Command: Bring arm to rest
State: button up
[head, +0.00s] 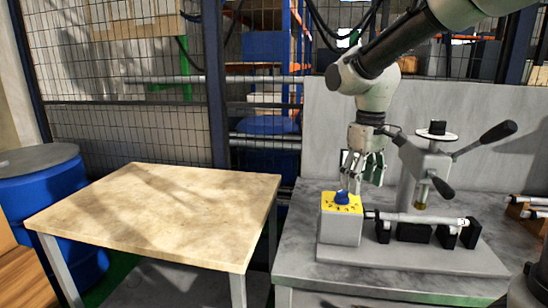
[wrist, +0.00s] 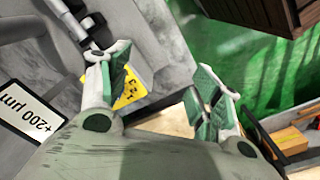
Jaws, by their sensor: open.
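My arm comes in from the top right of the head view and bends down at the elbow. My gripper (head: 362,178) points down over the bench, just above and slightly right of a grey box with a yellow top (head: 342,205) and a blue knob (head: 342,197). In the wrist view my gripper (wrist: 165,78) has its green-padded fingers spread wide, with nothing between them. Part of the yellow top (wrist: 130,90) shows beside the left finger; the knob is hidden there.
A grey fixture (head: 430,165) with black handles stands close right of the gripper. A shaft (head: 425,218) lies in black supports before it. An empty wooden-topped table (head: 160,215) stands left, with a blue barrel (head: 85,215) beyond. A "+200 µm" label (wrist: 30,118) shows in the wrist view.

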jog(key=s+d+r+m+t, duration=0.1)
jog(key=s+d+m+t, duration=0.1)
jog(key=s+d, duration=0.5)
jog(key=s+d+r+m+t, duration=0.2)
jog(key=s+d+m, duration=0.2)
jog(key=s+d, duration=0.4)
jog(key=s, duration=0.4)
jog(key=shift+s, duration=0.15)
dwell(0.5)
